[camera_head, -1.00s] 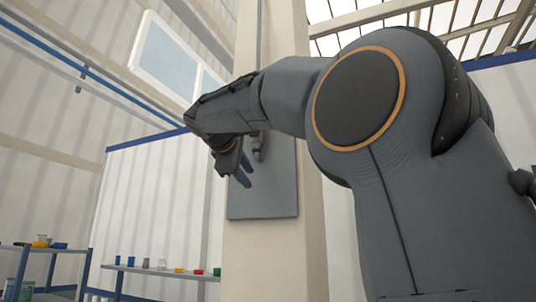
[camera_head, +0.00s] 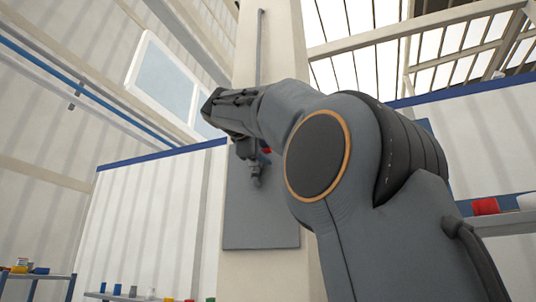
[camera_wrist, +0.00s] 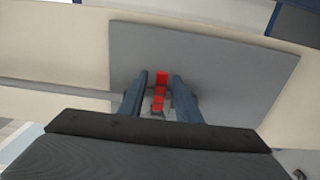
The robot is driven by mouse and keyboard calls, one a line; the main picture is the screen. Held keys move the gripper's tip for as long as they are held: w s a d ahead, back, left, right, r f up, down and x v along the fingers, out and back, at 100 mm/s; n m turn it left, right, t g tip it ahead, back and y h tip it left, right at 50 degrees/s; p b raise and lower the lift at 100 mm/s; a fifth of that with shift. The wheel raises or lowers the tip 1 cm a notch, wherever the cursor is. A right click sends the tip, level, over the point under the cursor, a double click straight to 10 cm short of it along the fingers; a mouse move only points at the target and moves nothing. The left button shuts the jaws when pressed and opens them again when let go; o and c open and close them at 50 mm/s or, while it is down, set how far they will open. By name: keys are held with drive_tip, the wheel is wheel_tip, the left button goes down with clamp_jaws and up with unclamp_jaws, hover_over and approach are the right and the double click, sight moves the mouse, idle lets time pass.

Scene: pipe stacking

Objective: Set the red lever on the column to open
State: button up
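The red lever (camera_wrist: 161,88) shows in the wrist view in front of the grey plate, between the two blue-grey fingers of my gripper (camera_wrist: 160,76). A narrow gap seems to show on each side of the lever, so the fingers look open around it. Contact is hard to tell. In the head view a small red part of the lever (camera_head: 266,150) shows beside my gripper, above a grey pipe fitting (camera_head: 256,176). My wrist hides most of the lever and the fingertips there.
The grey plate (camera_head: 262,225) is fixed to the cream column (camera_head: 262,275). A thin conduit (camera_head: 259,50) runs up the column above it. Shelves with small coloured items stand at lower left, and another shelf (camera_head: 500,224) is at right, clear of my gripper.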

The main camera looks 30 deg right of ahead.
drive_tip(key=shift+p+x, duration=0.4)
drive_tip(key=shift+x, duration=1.2)
clamp_jaws()
